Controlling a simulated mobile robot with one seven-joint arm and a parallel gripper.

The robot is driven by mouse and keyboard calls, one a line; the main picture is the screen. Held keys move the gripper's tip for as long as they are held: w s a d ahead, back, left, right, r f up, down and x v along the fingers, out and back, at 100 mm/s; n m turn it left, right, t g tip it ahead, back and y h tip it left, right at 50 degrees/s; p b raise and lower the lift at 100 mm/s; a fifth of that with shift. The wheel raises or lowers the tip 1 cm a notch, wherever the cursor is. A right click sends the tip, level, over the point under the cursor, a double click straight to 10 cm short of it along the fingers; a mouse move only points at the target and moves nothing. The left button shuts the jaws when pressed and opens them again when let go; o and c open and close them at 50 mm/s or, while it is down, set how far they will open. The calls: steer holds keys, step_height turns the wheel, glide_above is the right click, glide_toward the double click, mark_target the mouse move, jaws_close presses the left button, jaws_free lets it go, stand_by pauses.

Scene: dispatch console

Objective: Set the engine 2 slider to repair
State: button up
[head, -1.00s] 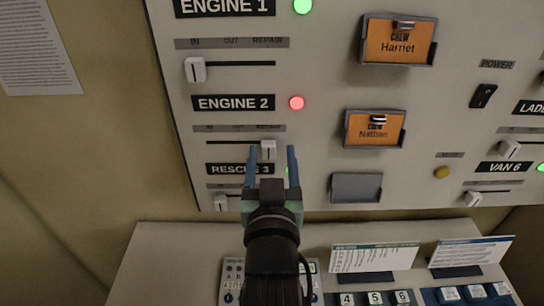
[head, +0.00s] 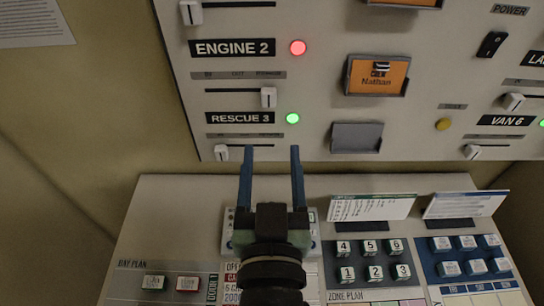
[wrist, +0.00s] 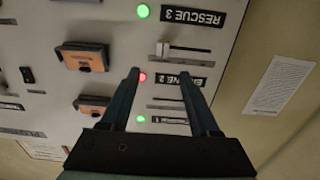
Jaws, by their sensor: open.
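The engine 2 slider knob (head: 268,97) is white and stands at the right end of its track (head: 230,90), under the right-hand word, REPAIR, of its scale. The ENGINE 2 label (head: 232,48) is above it, with a red light (head: 297,48) beside it. In the upside-down wrist view the same knob (wrist: 163,49) shows beyond the fingertips, clear of them. My gripper (head: 271,150) is open and empty, its blue fingers spread. In the head view its tips appear below the knob, apart from it.
The RESCUE 3 label (head: 240,118) and its green light (head: 292,118) are just below, with that row's knob (head: 221,152) at the left. An orange Nathan card (head: 377,77) sits in a holder to the right. The desk below carries buttons and two standing cards (head: 371,207).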

steer(key=shift+s+p, duration=0.5)
steer(key=shift+s, duration=0.15)
steer(key=w+r+t+b, duration=0.3)
steer(key=w+r+t, duration=0.1)
steer(key=r, duration=1.1)
steer(key=s+r+t+b, duration=0.1)
steer(key=s+r+t, duration=0.1)
steer(key=r, duration=0.6)
steer(key=s+r+t+b, duration=0.1)
steer(key=s+r+t, duration=0.2)
steer(key=r, duration=0.5)
steer(key=shift+r, duration=0.4)
